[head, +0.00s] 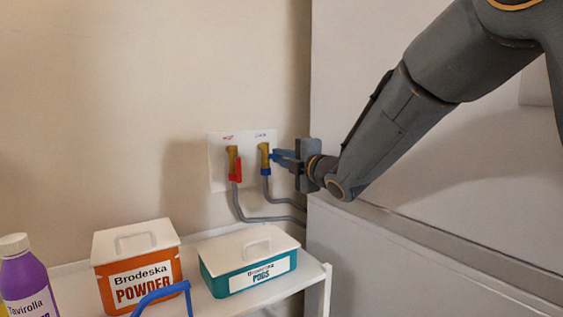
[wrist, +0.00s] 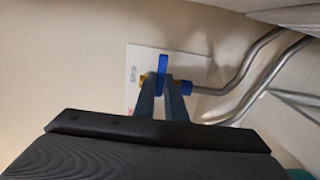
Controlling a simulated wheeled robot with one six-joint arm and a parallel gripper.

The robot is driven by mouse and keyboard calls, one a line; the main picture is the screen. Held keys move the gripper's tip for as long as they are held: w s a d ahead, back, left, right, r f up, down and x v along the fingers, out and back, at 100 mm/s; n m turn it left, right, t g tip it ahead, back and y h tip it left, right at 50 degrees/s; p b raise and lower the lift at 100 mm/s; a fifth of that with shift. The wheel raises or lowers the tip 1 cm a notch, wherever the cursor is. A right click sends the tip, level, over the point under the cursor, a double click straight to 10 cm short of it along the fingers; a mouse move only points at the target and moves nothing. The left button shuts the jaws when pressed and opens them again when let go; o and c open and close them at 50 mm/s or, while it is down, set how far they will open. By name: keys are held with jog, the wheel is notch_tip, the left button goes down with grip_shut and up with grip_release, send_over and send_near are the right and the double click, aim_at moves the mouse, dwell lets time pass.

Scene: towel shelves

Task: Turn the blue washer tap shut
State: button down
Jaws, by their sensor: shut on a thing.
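The blue washer tap is on a white wall plate (head: 217,180); its brass body (head: 264,152) stands upright on the plate's right side. Its blue lever (wrist: 162,68) shows between my fingertips in the wrist view. My gripper (head: 275,155) reaches in from the right and is shut on the blue lever. In the head view the fingers cover much of the lever, so its exact angle is hard to tell. The red tap (head: 235,168) is on the same plate to the left, its red lever hanging down along the pipe.
Grey hoses (head: 262,219) run from both taps to the right, below my gripper. A white shelf (head: 245,302) below holds an orange powder box (head: 120,285), a teal pods box (head: 220,283) and a purple bottle (head: 28,280). A large pale panel (head: 400,60) stands at right.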

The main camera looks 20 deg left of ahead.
dwell(0.3)
jog(key=c, duration=1.8)
grip_release()
jog(key=b+v, duration=0.1)
jog(key=v, duration=0.6)
jog(key=shift+s+d, duration=0.25)
jog(key=shift+d, duration=0.05)
